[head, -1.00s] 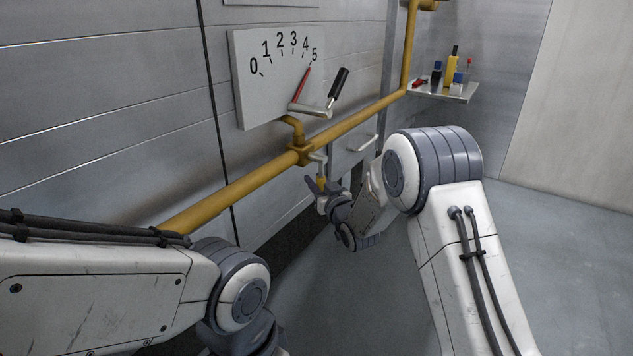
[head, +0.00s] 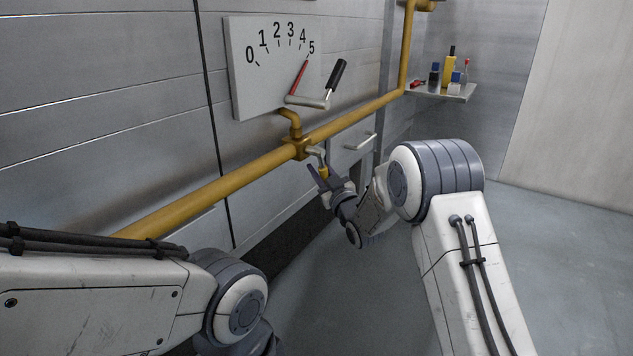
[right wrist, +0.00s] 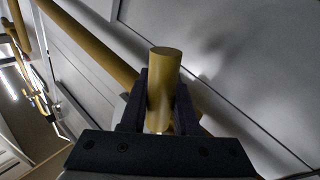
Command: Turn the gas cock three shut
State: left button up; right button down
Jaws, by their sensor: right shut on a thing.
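A gas cock (head: 314,151) sits on the yellow pipe below a dial board, with a grey stem and a yellow handle (head: 323,172). In the right wrist view the handle (right wrist: 165,75) is a short yellow cylinder between two dark fingers. My right gripper (right wrist: 162,103) is shut on that handle; it also shows small in the head view (head: 322,180). The handle hangs down and to the right of the pipe joint. The cock's number cannot be read. My left gripper is out of view; only the left arm shows.
A dial board (head: 270,85), marked 0 to 5, carries a red needle near 5 and a black-gripped lever (head: 337,76). The yellow pipe (head: 220,185) runs along the grey wall. A small shelf (head: 440,93) holds bottles. The floor at right is clear.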

jog(key=shift+w+d+r+n+t+y+b, duration=0.35)
jog(key=shift+n+b, duration=0.2)
jog(key=shift+n, duration=0.3)
jog(key=shift+w+d+r+n+t+y+b, duration=0.2)
jog(key=shift+w+r+n+y+b, duration=0.25)
jog(key=shift+n, duration=0.4)
jog(key=shift+s+f, duration=0.1)
jog(key=shift+s, duration=0.05)
jog(key=c, duration=0.7)
grip_release()
jog(key=shift+o, duration=0.2)
jog(key=p+v, duration=0.4)
jog(key=v, duration=0.6)
jog(key=shift+s, duration=0.25)
